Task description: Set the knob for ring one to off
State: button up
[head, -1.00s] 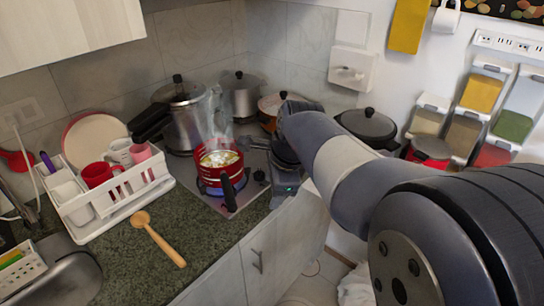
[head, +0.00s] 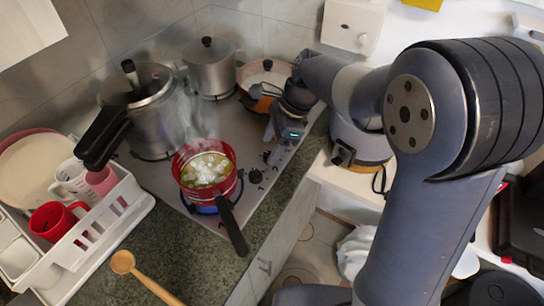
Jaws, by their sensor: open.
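The hob (head: 145,172) has a red pan (head: 207,178) of steaming white food on its front burner, with blue showing under it. A dark round knob (head: 256,176) is on the hob's right edge, beside the pan. My gripper (head: 272,148) is open over that edge, just beyond this knob, pointing down at the row of controls. Its fingers and body hide part of the row, so I cannot tell whether it touches a knob. The markings and the knobs' angles are too small to read.
The pan's black handle (head: 232,226) sticks out over the counter's front edge. A pressure cooker (head: 150,105), a steel pot (head: 212,68) and an orange pan (head: 264,82) stand behind. A dish rack (head: 110,222) and wooden spoon (head: 140,275) are at left.

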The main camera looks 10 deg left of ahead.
aim_at(256, 172)
jog(key=x, duration=1)
jog(key=shift+s+f+p, duration=0.15)
jog(key=shift+f+p, duration=0.1)
jog(key=shift+p, duration=0.05)
jog(key=c, duration=1)
jog(key=shift+n, duration=0.4)
jog(key=n+g+p, duration=0.1)
jog(key=n, duration=0.2)
jog(key=shift+a+n+g+h, duration=0.1)
jog(key=shift+n+g+h, duration=0.2)
jog(key=shift+h, duration=0.1)
jog(key=shift+a+n+g+h, duration=0.1)
jog(key=shift+n+g+h, duration=0.45)
jog(key=shift+n, duration=1.35)
